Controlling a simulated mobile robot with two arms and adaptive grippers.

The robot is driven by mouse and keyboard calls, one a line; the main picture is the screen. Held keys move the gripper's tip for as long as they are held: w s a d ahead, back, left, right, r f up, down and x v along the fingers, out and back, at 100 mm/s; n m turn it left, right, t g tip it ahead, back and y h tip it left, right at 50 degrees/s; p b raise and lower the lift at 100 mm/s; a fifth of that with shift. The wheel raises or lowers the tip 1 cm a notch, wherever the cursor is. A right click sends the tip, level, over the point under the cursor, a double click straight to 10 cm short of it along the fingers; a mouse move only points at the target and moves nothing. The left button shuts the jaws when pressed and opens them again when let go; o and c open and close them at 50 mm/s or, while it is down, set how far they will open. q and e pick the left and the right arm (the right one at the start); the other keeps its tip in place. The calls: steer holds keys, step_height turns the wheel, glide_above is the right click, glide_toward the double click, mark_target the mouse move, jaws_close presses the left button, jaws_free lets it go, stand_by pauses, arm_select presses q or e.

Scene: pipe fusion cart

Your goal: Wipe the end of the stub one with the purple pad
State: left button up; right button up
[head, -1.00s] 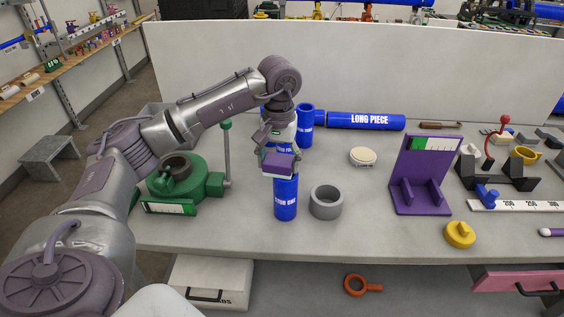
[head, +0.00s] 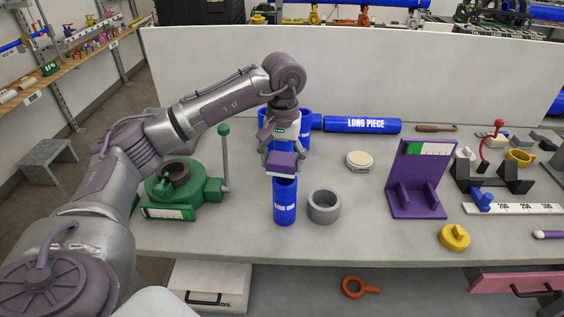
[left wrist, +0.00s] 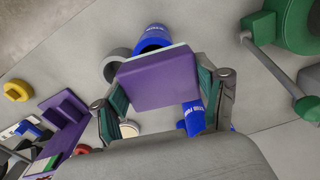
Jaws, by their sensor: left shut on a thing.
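The blue stub one (head: 285,203) stands upright on the table; its white label is partly readable. My left gripper (head: 282,150) points down above it and is shut on the purple pad (head: 282,164). The pad is over the far part of the stub's open top end; I cannot tell whether it touches. In the left wrist view the pad (left wrist: 160,78) sits between the two fingers, with the stub's open end (left wrist: 152,40) partly hidden behind it. My right gripper is not in view.
A grey ring (head: 324,206) stands close right of the stub. A green machine with an upright handle (head: 178,185) is to the left. Blue pipes, including the long piece (head: 362,125), are behind. A purple stand (head: 418,180) and yellow knob (head: 455,236) are to the right.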

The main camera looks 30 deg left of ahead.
arm_select(q)
steer(key=shift+r+p, duration=1.2)
steer(key=shift+r, duration=1.1)
steer(key=shift+s+a+f, duration=0.15)
steer(key=shift+s+a, duration=0.05)
steer(key=shift+a, duration=0.2)
steer(key=s+a+b, duration=0.2)
steer(key=s+a, duration=0.1)
steer(key=a, duration=0.3)
steer(key=shift+s, duration=0.4)
